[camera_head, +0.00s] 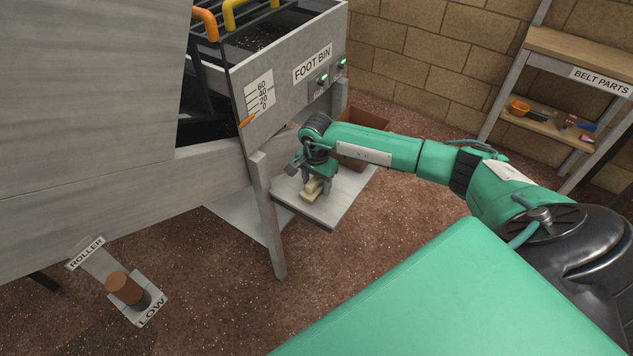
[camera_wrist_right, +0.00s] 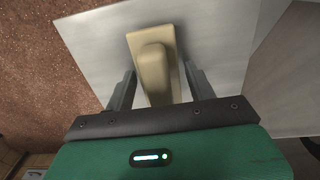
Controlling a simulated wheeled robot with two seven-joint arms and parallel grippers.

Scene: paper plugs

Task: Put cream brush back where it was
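The cream brush (camera_head: 312,190) rests on a grey metal plate (camera_head: 345,196) low beside the machine. My right gripper (camera_head: 317,178) is above it, pointing down. In the right wrist view the cream brush (camera_wrist_right: 154,62) shows as a block with a raised handle. The two fingers of my right gripper (camera_wrist_right: 160,70) stand one on each side of the handle. A gap shows on both sides, so the gripper looks open around it. Its near end is hidden behind the gripper's body. My left gripper is not in view.
The "FOOT BIN" machine (camera_head: 285,85) and its leg (camera_head: 268,215) stand close left of my right gripper. A brown box (camera_head: 362,145) is just behind the plate. A "BELT PARTS" shelf (camera_head: 575,60) stands at the right back. A brown roller (camera_head: 124,288) is at lower left.

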